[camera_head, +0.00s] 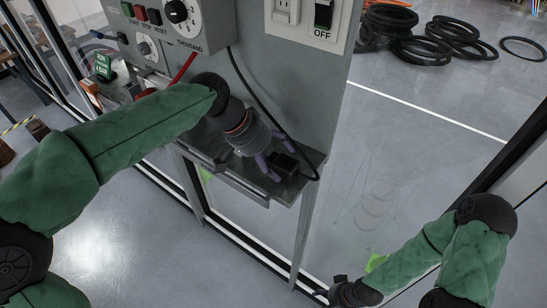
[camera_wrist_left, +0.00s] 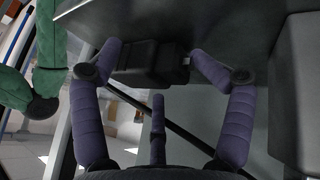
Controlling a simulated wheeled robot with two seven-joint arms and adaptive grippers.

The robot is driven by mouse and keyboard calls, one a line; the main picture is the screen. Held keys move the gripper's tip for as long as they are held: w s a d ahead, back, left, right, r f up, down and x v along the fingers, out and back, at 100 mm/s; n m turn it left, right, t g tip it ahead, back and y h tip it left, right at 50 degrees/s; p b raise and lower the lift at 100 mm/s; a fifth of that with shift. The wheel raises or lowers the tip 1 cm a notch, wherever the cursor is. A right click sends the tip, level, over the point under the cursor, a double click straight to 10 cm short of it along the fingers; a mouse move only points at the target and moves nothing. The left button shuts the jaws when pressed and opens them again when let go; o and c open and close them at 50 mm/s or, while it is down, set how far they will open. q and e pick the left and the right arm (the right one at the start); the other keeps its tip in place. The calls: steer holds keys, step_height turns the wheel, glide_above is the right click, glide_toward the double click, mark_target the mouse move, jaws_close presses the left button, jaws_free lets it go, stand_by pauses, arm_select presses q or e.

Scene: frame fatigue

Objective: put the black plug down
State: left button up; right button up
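The black plug (camera_head: 284,164) is at the front right of the grey metal shelf (camera_head: 240,184) below the control panel. My left gripper (camera_head: 274,157), with purple fingers, reaches down over the shelf. In the left wrist view the plug (camera_wrist_left: 150,62) sits between the fingertips (camera_wrist_left: 155,58), which close in on it from both sides. The third finger is below it in the picture. Whether the plug touches the shelf is hard to tell. My right gripper (camera_head: 335,293) is low at the bottom edge, dark and partly cut off.
A black cable (camera_head: 258,95) runs from the panel (camera_head: 262,70) down around the shelf's right edge. A red probe-like stick (camera_head: 182,69) and a green-faced device (camera_head: 103,66) are at the left. Black rings (camera_head: 415,40) lie on the floor behind glass.

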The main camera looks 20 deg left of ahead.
arm_select(q)
steer(key=b+v, duration=0.1)
steer(key=v, duration=1.1)
steer(key=shift+r, duration=0.25)
